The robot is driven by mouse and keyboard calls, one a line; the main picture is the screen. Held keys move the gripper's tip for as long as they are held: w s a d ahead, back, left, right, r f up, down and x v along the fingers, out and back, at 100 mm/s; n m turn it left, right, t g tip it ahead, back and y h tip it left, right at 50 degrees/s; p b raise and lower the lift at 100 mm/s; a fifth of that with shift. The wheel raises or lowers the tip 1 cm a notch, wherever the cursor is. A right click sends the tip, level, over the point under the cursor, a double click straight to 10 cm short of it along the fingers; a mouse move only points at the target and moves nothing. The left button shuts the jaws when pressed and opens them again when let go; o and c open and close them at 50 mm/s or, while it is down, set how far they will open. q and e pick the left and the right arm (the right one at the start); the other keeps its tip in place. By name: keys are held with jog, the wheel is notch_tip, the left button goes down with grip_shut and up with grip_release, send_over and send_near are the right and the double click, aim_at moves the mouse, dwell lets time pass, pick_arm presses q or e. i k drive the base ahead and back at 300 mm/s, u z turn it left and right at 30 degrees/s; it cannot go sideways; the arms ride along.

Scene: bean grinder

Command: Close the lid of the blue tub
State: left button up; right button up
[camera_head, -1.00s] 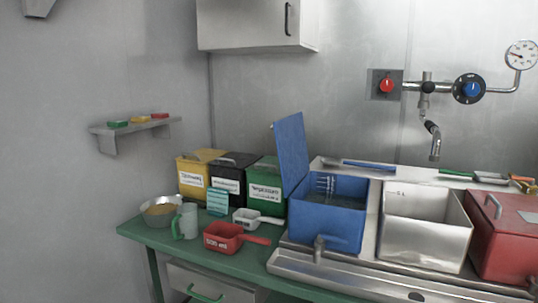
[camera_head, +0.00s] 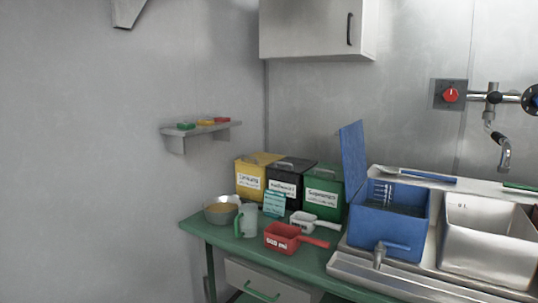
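The blue tub (camera_head: 385,228) stands on the metal counter at the right, with a tap on its front. Its blue lid (camera_head: 353,165) stands raised, nearly upright and leaning slightly, at the tub's left side. The tub's inside shows, with pale markings on the inner wall. Neither of my grippers is in view.
Yellow, black and green bins (camera_head: 322,192) stand left of the lid. A red scoop (camera_head: 283,237), a white scoop, a jug (camera_head: 247,220) and a bowl (camera_head: 221,210) are on the green table. A metal basin (camera_head: 490,245) is right of the tub. A cabinet (camera_head: 315,28) hangs above.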

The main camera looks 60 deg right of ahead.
aim_at(351, 136)
jog(key=u, duration=0.15)
jog(key=i, duration=1.95)
jog(key=z, duration=5.2)
jog(key=i, duration=0.35)
jog(key=u, duration=1.5)
